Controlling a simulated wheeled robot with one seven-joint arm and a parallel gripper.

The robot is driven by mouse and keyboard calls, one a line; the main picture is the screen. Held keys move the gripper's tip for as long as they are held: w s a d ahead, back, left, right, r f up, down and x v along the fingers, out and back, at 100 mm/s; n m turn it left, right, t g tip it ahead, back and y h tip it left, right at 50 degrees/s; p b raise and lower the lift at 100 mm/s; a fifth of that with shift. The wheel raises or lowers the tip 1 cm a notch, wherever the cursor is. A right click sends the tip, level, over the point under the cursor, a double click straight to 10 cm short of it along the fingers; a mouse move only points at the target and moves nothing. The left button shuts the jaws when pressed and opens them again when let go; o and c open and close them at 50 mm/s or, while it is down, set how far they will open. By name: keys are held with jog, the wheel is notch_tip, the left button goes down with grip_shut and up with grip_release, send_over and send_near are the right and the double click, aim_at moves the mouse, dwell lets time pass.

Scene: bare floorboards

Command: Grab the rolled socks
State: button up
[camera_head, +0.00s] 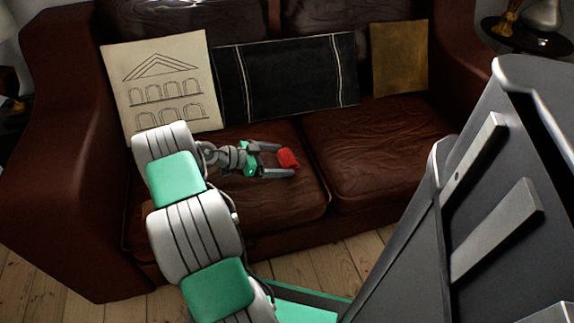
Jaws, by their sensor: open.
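The rolled socks look like a small red bundle (288,159) on the left seat cushion of the brown leather sofa, near the gap between the two cushions. My gripper (286,159) is at the socks, its two fingers pointing right. The fingers are apart, one on the far side and one on the near side of the bundle's left part. I cannot tell whether either finger touches it. My arm comes in from the lower left and hides part of the left cushion.
The sofa (370,150) has high armrests on both sides. A cream pillow with a building drawing (165,80), a black striped pillow (285,75) and a mustard pillow (399,58) lean on its backrest. A side table (530,36) stands at the right. Floorboards (335,262) show in front.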

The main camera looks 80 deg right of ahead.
jog(key=shift+s+d+f, duration=0.2)
jog(key=shift+s+d, duration=0.1)
jog(key=shift+s, duration=0.2)
jog(key=shift+c, duration=0.6)
jog(key=shift+w, duration=0.1)
jog(key=c, duration=1.3)
jog(key=shift+o, duration=0.2)
